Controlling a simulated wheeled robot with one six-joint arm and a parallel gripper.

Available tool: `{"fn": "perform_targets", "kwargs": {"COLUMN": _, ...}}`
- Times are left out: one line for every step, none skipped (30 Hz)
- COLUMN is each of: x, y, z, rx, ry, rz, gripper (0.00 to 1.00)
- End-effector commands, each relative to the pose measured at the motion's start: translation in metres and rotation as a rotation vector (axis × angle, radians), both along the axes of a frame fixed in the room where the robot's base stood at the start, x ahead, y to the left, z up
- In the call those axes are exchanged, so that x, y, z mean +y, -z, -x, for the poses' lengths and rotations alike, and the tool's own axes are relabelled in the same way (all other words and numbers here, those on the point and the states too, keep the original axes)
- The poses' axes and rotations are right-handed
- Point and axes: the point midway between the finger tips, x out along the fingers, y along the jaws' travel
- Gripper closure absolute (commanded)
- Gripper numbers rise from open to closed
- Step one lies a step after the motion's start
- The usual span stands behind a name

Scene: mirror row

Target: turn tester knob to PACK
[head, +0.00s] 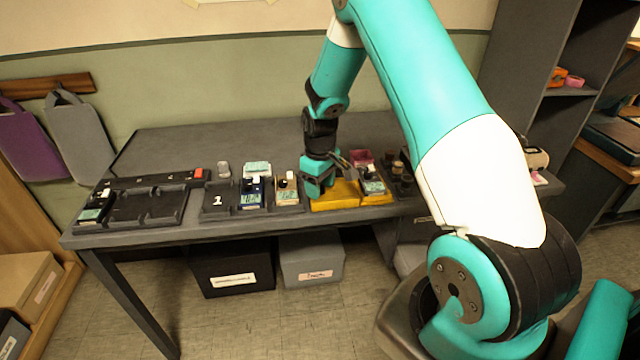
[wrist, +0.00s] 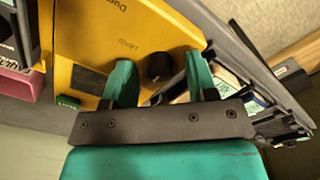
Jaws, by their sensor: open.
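The yellow tester (head: 342,195) sits on the dark bench, right of centre in the head view. In the wrist view its yellow face (wrist: 95,40) carries dark lettering that appears upside down, too unclear to read as a setting. A black round knob (wrist: 158,66) stands on that face. My gripper (head: 318,190) is at the tester's left part and hides the knob in the head view. In the wrist view its two teal fingers (wrist: 160,62) are open, one to each side of the knob, with visible gaps. The knob's pointer direction cannot be told.
A black tray (head: 150,206) lies at the bench's left, with a meter-like device (head: 95,210) at its left end. Several small devices, including a blue one (head: 251,195), stand just left of my gripper. Cups (head: 399,168) stand to the right.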

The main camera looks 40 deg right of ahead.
Motion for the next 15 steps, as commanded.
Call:
{"fn": "perform_targets", "kwargs": {"x": -0.0001, "y": 0.0002, "z": -0.0001, "rx": 0.0, "ry": 0.0, "rz": 0.0, "gripper": 0.48}}
{"fn": "perform_targets", "kwargs": {"x": -0.0001, "y": 0.0001, "z": -0.0001, "rx": 0.0, "ry": 0.0, "rz": 0.0, "gripper": 0.48}}
{"fn": "perform_targets", "kwargs": {"x": -0.0001, "y": 0.0001, "z": -0.0001, "rx": 0.0, "ry": 0.0, "rz": 0.0, "gripper": 0.48}}
{"fn": "perform_targets", "kwargs": {"x": -0.0001, "y": 0.0, "z": -0.0001, "rx": 0.0, "ry": 0.0, "rz": 0.0, "gripper": 0.48}}
{"fn": "perform_targets", "kwargs": {"x": -0.0001, "y": 0.0, "z": -0.0001, "rx": 0.0, "ry": 0.0, "rz": 0.0, "gripper": 0.48}}
{"fn": "perform_targets", "kwargs": {"x": -0.0001, "y": 0.0, "z": -0.0001, "rx": 0.0, "ry": 0.0, "rz": 0.0, "gripper": 0.52}}
{"fn": "perform_targets", "kwargs": {"x": -0.0001, "y": -0.0001, "z": -0.0001, "rx": 0.0, "ry": 0.0, "rz": 0.0, "gripper": 0.59}}
{"fn": "perform_targets", "kwargs": {"x": -0.0001, "y": -0.0001, "z": -0.0001, "rx": 0.0, "ry": 0.0, "rz": 0.0, "gripper": 0.66}}
{"fn": "perform_targets", "kwargs": {"x": -0.0001, "y": -0.0001, "z": -0.0001, "rx": 0.0, "ry": 0.0, "rz": 0.0, "gripper": 0.75}}
{"fn": "perform_targets", "kwargs": {"x": -0.0001, "y": -0.0002, "z": -0.0001, "rx": 0.0, "ry": 0.0, "rz": 0.0, "gripper": 0.82}}
{"fn": "perform_targets", "kwargs": {"x": -0.0001, "y": -0.0002, "z": -0.0001, "rx": 0.0, "ry": 0.0, "rz": 0.0, "gripper": 0.89}}
{"fn": "perform_targets", "kwargs": {"x": -0.0001, "y": -0.0002, "z": -0.0001, "rx": 0.0, "ry": 0.0, "rz": 0.0, "gripper": 0.97}}
{"fn": "perform_targets", "kwargs": {"x": -0.0001, "y": -0.0002, "z": -0.0001, "rx": 0.0, "ry": 0.0, "rz": 0.0, "gripper": 0.97}}
{"fn": "perform_targets", "kwargs": {"x": -0.0001, "y": -0.0002, "z": -0.0001, "rx": 0.0, "ry": 0.0, "rz": 0.0, "gripper": 0.97}}
{"fn": "perform_targets", "kwargs": {"x": -0.0001, "y": -0.0003, "z": -0.0001, "rx": 0.0, "ry": 0.001, "rz": 0.0, "gripper": 0.97}}
